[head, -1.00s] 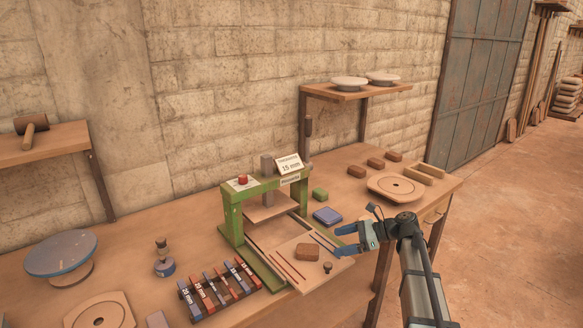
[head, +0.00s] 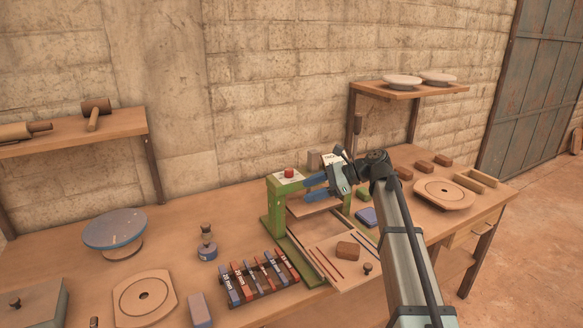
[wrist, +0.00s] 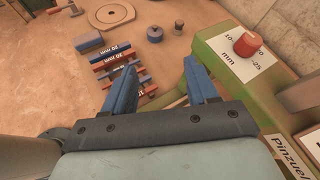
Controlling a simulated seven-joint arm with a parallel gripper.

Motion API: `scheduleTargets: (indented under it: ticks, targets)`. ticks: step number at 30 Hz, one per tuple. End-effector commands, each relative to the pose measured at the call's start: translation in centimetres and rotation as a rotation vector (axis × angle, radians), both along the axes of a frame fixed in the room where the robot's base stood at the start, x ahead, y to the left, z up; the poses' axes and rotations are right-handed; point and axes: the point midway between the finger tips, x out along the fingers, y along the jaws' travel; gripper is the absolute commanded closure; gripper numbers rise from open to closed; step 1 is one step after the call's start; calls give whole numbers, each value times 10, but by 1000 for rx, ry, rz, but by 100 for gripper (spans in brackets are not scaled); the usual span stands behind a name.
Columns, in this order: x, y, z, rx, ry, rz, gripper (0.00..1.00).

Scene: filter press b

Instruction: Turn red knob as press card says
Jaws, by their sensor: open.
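The red knob (head: 289,173) sits on a white dial plate on top of the green press (head: 273,215), at its left end. In the wrist view the red knob (wrist: 247,45) is at the upper right, with a plate reading mm and numbers around it. The press card (head: 331,160) is mostly hidden behind my gripper in the head view. My gripper (head: 314,188) is open and empty, to the right of the knob and apart from it. In the wrist view its blue fingers (wrist: 162,90) stand apart, left of the knob.
A rack of labelled red and blue blocks (head: 258,280) lies left of the press. A brown clay block (head: 347,249) and thin rods rest on the board in front. A corked bottle (head: 207,245) stands left. A shelf with white plates (head: 402,82) is at the back right.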

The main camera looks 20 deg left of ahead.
Motion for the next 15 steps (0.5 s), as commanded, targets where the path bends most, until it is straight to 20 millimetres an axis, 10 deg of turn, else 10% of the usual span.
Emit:
scheduleTargets:
  ticks: [15]
  targets:
    - [31, 93, 115, -162, -419, 231, 42]
